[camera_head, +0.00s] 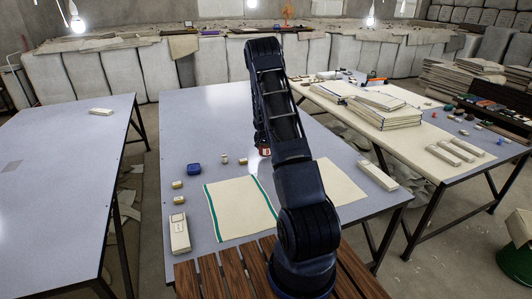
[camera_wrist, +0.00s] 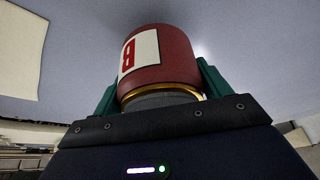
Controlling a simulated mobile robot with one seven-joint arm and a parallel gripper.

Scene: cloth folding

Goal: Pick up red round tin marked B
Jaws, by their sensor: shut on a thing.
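The red round tin (camera_wrist: 175,62) fills the middle of the wrist view. A white label with a red B shows on its side. My gripper (camera_wrist: 156,88) has its green fingers on both sides of the tin and is shut on it. In the head view the tin (camera_head: 264,152) is a small red patch beside my arm, mostly hidden behind it. It is over the grey table, past the cloth. I cannot tell from these frames how far it is above the table top.
A cream cloth with green stripes (camera_head: 238,205) lies flat on the grey table (camera_head: 190,115). A blue object (camera_head: 194,169) and several small beige blocks stand left of my arm. Longer pale boxes (camera_head: 179,233) (camera_head: 378,175) lie at the sides. The table's far left is clear.

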